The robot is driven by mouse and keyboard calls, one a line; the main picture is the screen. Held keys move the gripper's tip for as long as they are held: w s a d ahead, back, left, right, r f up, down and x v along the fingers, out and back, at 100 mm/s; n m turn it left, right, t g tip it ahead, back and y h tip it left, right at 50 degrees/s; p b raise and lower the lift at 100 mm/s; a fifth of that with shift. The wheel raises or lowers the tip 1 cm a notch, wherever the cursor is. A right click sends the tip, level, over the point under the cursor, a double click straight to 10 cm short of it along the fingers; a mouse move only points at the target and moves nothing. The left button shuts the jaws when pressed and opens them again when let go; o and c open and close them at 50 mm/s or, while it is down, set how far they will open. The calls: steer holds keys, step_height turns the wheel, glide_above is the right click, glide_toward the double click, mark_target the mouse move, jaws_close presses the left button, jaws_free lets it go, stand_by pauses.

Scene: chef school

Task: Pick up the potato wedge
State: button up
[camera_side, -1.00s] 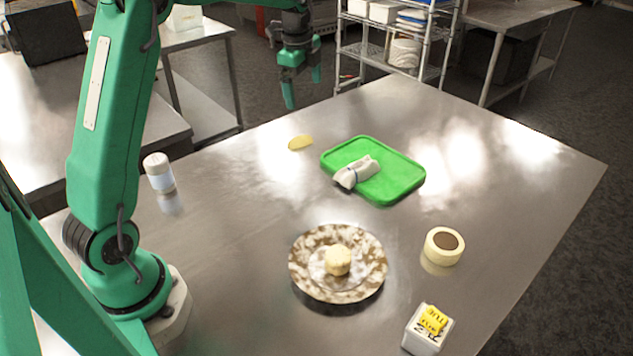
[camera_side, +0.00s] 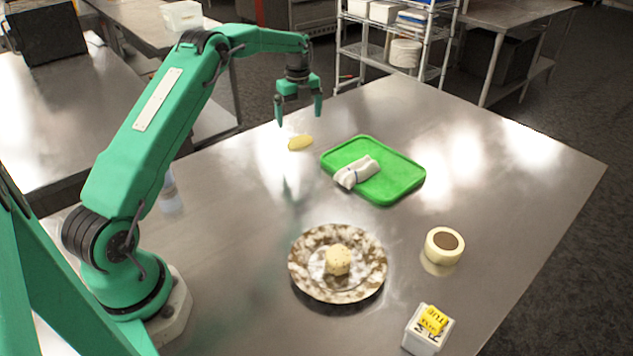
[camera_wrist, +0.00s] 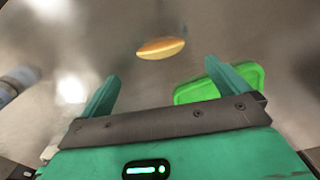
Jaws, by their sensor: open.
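The potato wedge (camera_side: 300,142) is a small yellow piece lying on the steel table, left of the green tray. In the wrist view the wedge (camera_wrist: 161,48) lies ahead of the fingers, between their lines, with a browner upper edge. My gripper (camera_side: 298,122) is open and empty, with its fingers pointing down above the table near the wedge. In the wrist view my gripper (camera_wrist: 160,85) shows its two green fingers spread wide. Nothing is between them, and they are apart from the wedge.
A green tray (camera_side: 400,187) holds a rolled whitish cloth (camera_side: 356,172). A patterned plate (camera_side: 305,283) bears a round pale item (camera_side: 338,260). A tape-like roll (camera_side: 444,246) and a white box with a yellow block (camera_side: 427,335) stand at right. Table around the wedge is clear.

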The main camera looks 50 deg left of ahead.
mark_target(300, 137)
steer(key=shift+a+f, duration=0.15)
steer(key=shift+f, duration=3.7)
steer(key=c, duration=1)
steer(key=shift+r, duration=0.15)
steer(key=shift+r, duration=0.6)
steer(key=r, duration=0.3)
steer(key=shift+d, duration=0.2)
steer(key=d+r, duration=0.2)
steer(key=d, duration=0.1)
steer(key=s+d+r, duration=0.1)
steer(key=d+r, duration=0.1)
steer(key=d, duration=0.2)
steer(key=d+r, duration=0.2)
steer(key=d, duration=0.2)
steer(key=shift+s+d+r, duration=0.1)
steer(key=shift+s+r, duration=0.05)
steer(key=shift+r, duration=0.1)
